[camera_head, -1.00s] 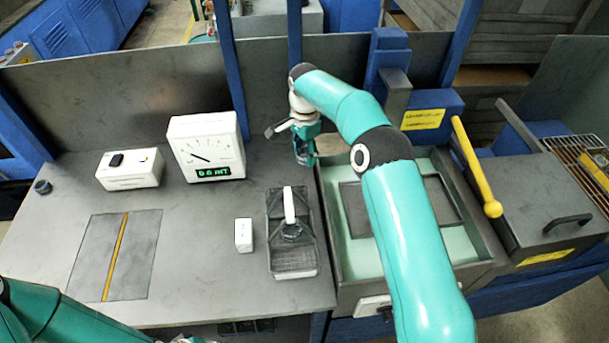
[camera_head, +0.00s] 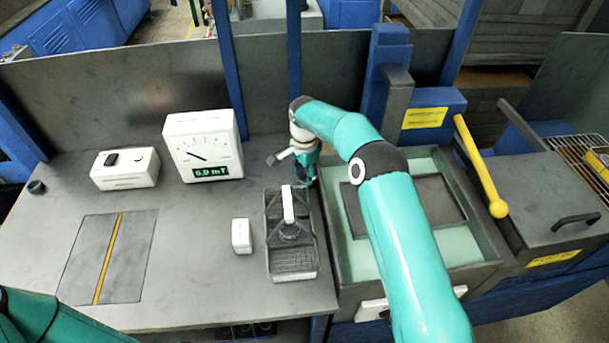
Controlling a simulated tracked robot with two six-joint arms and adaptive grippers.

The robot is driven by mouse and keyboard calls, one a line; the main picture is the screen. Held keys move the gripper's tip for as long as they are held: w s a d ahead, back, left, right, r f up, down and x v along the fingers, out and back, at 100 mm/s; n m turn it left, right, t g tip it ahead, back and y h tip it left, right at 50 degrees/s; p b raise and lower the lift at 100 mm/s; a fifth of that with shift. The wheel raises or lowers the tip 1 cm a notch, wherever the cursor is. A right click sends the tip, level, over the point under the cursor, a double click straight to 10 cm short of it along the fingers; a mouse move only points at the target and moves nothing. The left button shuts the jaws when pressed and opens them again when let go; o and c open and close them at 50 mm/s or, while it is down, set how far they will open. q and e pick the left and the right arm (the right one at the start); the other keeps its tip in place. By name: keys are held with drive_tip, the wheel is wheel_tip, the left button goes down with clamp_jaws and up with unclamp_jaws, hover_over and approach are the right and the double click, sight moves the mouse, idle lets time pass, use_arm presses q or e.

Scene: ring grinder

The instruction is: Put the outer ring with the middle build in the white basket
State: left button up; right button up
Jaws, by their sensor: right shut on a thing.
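A dark tray-like basket (camera_head: 292,262) with a white upright handle (camera_head: 288,204) and a pale lower edge stands on the bench, left of the green-lined basin. A dark round item (camera_head: 289,231) is in it near the handle foot; I cannot tell which ring it is. My right gripper (camera_head: 303,180) points down at the basket's back right corner. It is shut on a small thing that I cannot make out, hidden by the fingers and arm. I cannot tell whether it touches the basket. My left gripper is out of view; only that arm shows at lower left.
A white meter (camera_head: 203,146), a white box with a black knob (camera_head: 124,168) and a small white block (camera_head: 241,236) stand on the bench. A grey plate with a yellow line (camera_head: 108,258) lies at left. The basin (camera_head: 468,262) and a yellow-knobbed lever (camera_head: 497,208) are at right.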

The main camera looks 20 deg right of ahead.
drive_tip(key=shift+f, duration=0.15)
drive_tip(key=o, duration=1.5)
